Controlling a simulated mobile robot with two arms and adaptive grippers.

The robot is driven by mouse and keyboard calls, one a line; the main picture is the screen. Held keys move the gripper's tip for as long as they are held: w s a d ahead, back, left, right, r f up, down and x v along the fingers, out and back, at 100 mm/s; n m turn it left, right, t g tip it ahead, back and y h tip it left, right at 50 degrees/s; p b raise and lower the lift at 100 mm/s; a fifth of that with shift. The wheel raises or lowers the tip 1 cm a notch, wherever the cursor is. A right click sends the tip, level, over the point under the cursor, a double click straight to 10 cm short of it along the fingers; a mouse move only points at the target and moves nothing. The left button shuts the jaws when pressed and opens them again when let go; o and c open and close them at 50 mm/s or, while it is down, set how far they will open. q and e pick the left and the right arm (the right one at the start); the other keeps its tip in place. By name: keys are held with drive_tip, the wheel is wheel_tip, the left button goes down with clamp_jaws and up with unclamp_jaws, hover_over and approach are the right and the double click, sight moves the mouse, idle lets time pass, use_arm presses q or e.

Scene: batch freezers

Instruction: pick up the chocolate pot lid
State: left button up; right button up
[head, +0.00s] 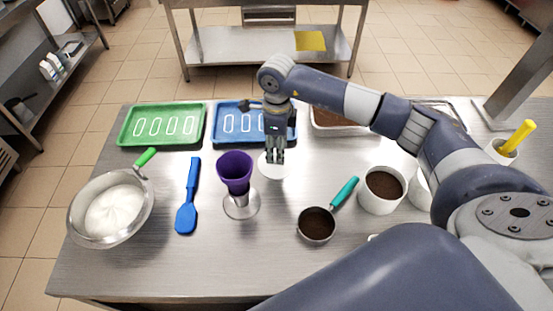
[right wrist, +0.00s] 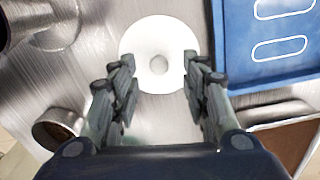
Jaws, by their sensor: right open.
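The white round lid with a small knob (head: 267,173) lies on the steel table, just right of the purple cup. In the right wrist view the lid (right wrist: 140,42) lies ahead of and between the fingers, its knob near the middle. My right gripper (head: 275,158) points down over the lid and partly hides it. In the right wrist view my right gripper (right wrist: 158,78) is open and empty, a finger on either side. A white pot with dark brown contents (head: 382,203) stands open to the right. My left gripper is not in view.
A purple cup (head: 234,168) in a metal stand is close on the left. A blue tray (head: 228,124) lies behind, beside a green tray (head: 125,137). A scoop of brown powder (head: 317,225), a blue spatula (head: 188,196) and a bowl of white stuff (head: 80,217) lie nearer.

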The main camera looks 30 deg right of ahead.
sight(276, 157)
drive_tip(key=shift+a+f+p, duration=0.1)
drive_tip(key=shift+f+p, duration=0.5)
drive_tip(key=shift+f, duration=1.25)
drive_tip(key=c, duration=0.9)
drive_tip(key=shift+r, duration=0.1)
